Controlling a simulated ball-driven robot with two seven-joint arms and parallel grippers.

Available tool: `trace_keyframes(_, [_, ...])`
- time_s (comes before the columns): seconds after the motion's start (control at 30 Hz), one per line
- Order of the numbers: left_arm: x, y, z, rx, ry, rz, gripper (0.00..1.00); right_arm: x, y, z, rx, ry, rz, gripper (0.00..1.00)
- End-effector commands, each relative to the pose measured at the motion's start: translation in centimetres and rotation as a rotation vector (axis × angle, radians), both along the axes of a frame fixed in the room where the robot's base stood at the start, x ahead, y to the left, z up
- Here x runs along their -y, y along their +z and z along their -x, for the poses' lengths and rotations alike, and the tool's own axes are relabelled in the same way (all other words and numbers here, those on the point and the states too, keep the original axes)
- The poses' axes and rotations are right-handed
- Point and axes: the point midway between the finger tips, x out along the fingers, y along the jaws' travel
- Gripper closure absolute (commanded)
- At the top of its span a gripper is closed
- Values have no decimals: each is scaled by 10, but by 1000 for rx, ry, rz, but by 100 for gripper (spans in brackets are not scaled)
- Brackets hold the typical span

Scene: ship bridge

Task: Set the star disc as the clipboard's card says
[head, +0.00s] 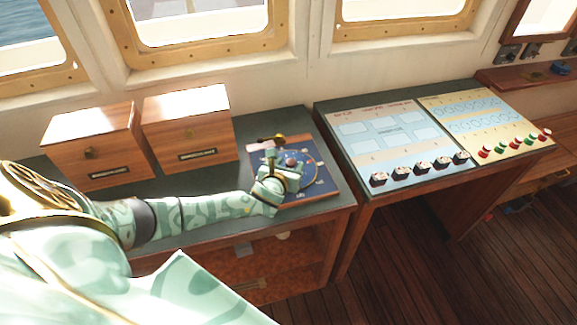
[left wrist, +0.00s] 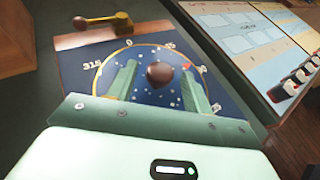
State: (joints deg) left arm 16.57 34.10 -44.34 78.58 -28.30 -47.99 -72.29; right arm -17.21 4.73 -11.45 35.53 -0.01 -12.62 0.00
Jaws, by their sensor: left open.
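The star disc (head: 313,176) is a dark blue round dial with a gold ring and white dots, set on a blue board on the counter. In the left wrist view the disc (left wrist: 145,62) carries a brown knob (left wrist: 159,73) at its middle. My left gripper (head: 281,170) is over the disc. In the left wrist view its open fingers (left wrist: 162,85) stand on either side of the knob; contact cannot be told. No clipboard is identifiable. My right gripper is out of view.
A brass piece with a brown knob (left wrist: 122,20) lies at the board's far edge. Two wooden drawer boxes (head: 188,128) stand left on the counter. A panel with black switches (head: 390,138) and one with red and green knobs (head: 478,112) lie to the right.

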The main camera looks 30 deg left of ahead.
Motion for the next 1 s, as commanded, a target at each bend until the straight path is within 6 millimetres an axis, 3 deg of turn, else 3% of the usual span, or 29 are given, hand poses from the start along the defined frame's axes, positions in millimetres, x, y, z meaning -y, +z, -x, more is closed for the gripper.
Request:
trace_keyframes(0.07, [0, 0, 0, 0, 0, 0, 55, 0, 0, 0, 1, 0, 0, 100])
trace_keyframes(0.23, [0, 0, 0, 0, 0, 0, 100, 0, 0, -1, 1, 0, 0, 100])
trace_keyframes(0.67, [-3, -1, 1, 0, -76, -1, 100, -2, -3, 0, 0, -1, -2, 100])
trace_keyframes(1.0, [-9, -5, 1, -1, -344, -3, 100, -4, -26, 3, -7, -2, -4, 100])
